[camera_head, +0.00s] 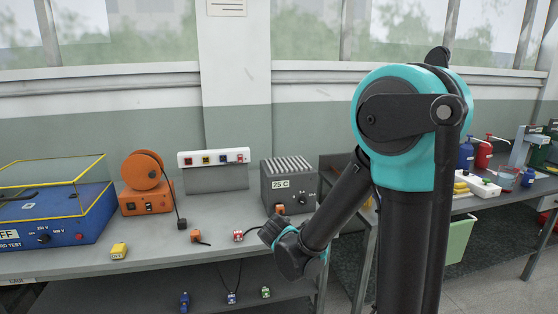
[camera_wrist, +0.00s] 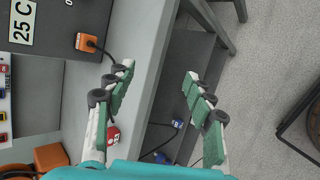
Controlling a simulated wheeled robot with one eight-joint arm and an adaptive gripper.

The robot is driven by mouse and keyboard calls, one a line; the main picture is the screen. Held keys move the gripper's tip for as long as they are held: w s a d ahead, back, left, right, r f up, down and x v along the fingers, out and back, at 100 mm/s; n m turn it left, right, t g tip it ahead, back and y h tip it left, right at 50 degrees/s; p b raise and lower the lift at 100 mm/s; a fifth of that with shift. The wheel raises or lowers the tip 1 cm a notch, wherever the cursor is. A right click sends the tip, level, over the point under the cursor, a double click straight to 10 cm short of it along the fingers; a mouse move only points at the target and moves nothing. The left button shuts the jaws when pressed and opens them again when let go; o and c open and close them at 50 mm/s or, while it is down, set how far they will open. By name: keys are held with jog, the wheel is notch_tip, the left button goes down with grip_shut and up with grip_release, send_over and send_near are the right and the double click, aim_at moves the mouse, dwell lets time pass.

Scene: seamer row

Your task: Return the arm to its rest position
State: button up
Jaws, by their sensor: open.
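My arm is bent, its upper part tall in the right half of the head view and its forearm sloping down to the left. My gripper (camera_wrist: 158,76) is open in the wrist view, its two green-padded fingers well apart with nothing between them. In the head view its fingers are mostly hidden by the wrist. It is over the front edge of the grey bench (camera_head: 150,258), near a red plug (camera_head: 238,236), which also shows beside the left finger in the wrist view (camera_wrist: 113,134).
A grey 25 C box (camera_head: 287,186), an orange reel (camera_head: 144,170) and a blue tester (camera_head: 58,217) stand on the bench. A yellow plug (camera_head: 118,250) lies near its edge. Blue plugs (camera_wrist: 178,124) are on the lower shelf. A second bench stands right; bare floor lies between.

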jog(key=s+d+f+m+g+y, duration=0.1)
jog(key=s+d+f+m+g, duration=0.1)
jog(key=s+d+m, duration=0.6)
jog(key=s+d+f+m+g+y, duration=0.1)
jog(key=s+d+m+g, duration=0.2)
jog(key=s+d+m, duration=0.5)
jog(key=s+m, duration=0.3)
jog(key=shift+s+f+m, duration=0.2)
jog(key=shift+f+m, duration=0.2)
dwell(1.6)
